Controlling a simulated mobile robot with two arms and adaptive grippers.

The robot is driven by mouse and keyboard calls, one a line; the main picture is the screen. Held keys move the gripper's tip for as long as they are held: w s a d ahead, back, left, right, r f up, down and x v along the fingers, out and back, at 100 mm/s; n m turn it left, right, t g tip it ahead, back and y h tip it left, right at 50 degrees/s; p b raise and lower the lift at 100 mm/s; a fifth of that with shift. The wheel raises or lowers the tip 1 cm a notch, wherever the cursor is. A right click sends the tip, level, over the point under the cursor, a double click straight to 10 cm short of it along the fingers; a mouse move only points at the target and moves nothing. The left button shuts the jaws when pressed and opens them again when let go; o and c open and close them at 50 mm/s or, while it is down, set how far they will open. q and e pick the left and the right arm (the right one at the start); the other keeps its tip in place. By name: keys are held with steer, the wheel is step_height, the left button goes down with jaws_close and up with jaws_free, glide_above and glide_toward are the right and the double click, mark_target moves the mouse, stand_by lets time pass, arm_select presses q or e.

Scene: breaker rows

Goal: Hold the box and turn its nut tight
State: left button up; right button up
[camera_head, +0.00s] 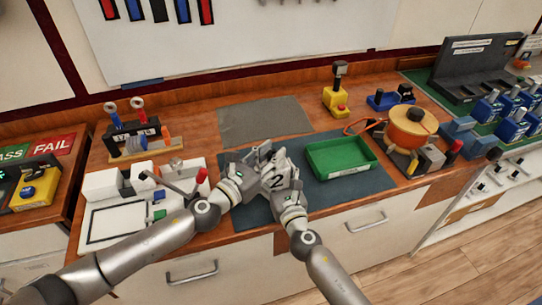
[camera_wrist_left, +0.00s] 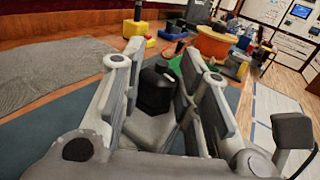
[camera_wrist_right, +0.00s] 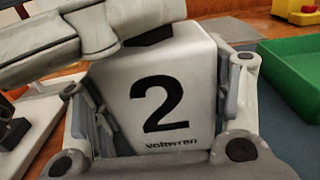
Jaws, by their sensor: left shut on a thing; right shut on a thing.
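A pale box (camera_wrist_right: 200,65) marked with a black "2" stands between the fingers of my right gripper (camera_wrist_right: 165,100), which is shut on its sides. The box also shows in the head view (camera_head: 277,183), partly covered by both grippers. A black nut (camera_wrist_left: 155,90) shows between the fingers of my left gripper (camera_wrist_left: 163,65), which is shut on it at the top of the box. In the right wrist view a left finger lies across the box's top left, with a dark part under it. How far the nut is turned is hidden.
A green tray (camera_head: 369,166) stands close on the right, on the dark blue mat (camera_head: 340,189). A white fixture with a lever (camera_head: 118,216) is close on the left. The grey mat (camera_head: 265,121) behind is clear.

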arm_select(q)
steer(key=shift+w+r+m+g+h, duration=0.15)
steer(key=shift+m+g+h, duration=0.4)
steer(key=shift+w+r+m+g+h, duration=0.1)
steer(key=shift+m+g+h, duration=0.45)
steer(key=shift+a+m+g+h, duration=0.15)
steer(key=shift+m+g+h, duration=0.15)
steer(key=shift+g, duration=0.1)
steer(key=o, duration=1)
steer(key=shift+s+f, duration=0.1)
steer(key=shift+f, duration=0.05)
steer(key=shift+o, duration=0.2)
steer(key=shift+s+a+f, duration=0.1)
steer(key=shift+s+a, duration=0.15)
steer(key=v, duration=0.6)
steer(key=shift+s+a, duration=0.2)
steer(key=shift+a, duration=0.15)
